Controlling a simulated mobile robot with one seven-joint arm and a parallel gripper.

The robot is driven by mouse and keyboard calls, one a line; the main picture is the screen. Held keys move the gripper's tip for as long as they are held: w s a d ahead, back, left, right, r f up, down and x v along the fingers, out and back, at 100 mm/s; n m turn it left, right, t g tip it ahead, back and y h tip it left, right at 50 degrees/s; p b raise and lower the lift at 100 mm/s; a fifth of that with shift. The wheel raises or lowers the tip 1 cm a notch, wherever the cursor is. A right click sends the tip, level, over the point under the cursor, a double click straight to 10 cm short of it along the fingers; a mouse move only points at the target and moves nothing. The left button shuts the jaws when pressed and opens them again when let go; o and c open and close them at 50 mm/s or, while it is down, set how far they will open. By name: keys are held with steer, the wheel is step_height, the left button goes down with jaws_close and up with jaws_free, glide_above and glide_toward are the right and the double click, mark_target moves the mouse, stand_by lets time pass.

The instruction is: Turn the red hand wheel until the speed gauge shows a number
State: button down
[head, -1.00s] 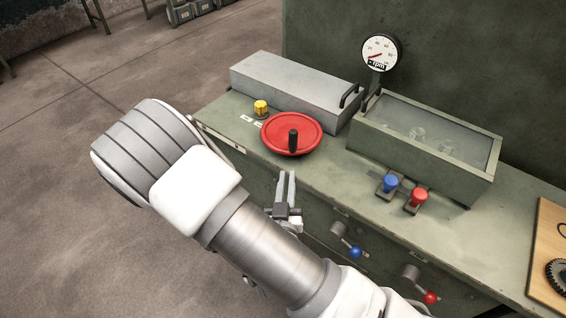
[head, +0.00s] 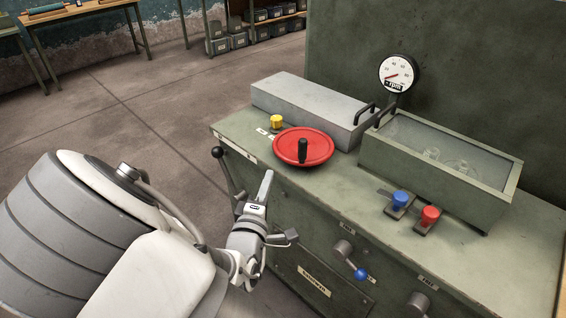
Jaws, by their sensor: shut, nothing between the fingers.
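The red hand wheel (head: 284,147) lies flat on top of the green machine, with an upright black handle (head: 303,150) near its middle in the picture. The round white speed gauge (head: 397,72), marked rpm, stands on a post behind it. Its red needle points to the lower left; the scale figures are too small to read surely. My gripper (head: 268,174) is shut and empty. Its fingers point up, in front of the machine's front edge and below the wheel in the picture, apart from the handle.
A black-knobbed lever (head: 222,165) stands left of my gripper. A yellow knob (head: 277,121) and a grey cover (head: 310,105) are behind the wheel. A glass-topped box (head: 440,155), a blue knob (head: 400,198) and a red knob (head: 430,214) are to the right. Floor is open at left.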

steer(key=b, duration=0.2)
glide_toward(292, 154)
steer(key=w+a+r, duration=0.2)
steer(key=w+r, duration=0.2)
steer(key=r, duration=0.1)
steer(key=d+b, duration=0.1)
steer(key=d, duration=0.2)
steer(key=shift+s+d+n, duration=0.15)
steer(key=shift+d+n, duration=0.1)
steer(key=shift+n, duration=0.15)
steer(key=shift+d, duration=0.1)
steer(key=d, duration=0.1)
steer(key=d+p, duration=0.1)
steer(key=d, duration=0.2)
steer(key=shift+s+d+p, duration=0.25)
steer(key=shift+s+p, duration=0.05)
steer(key=shift+s, duration=0.05)
steer(key=shift+a, duration=0.2)
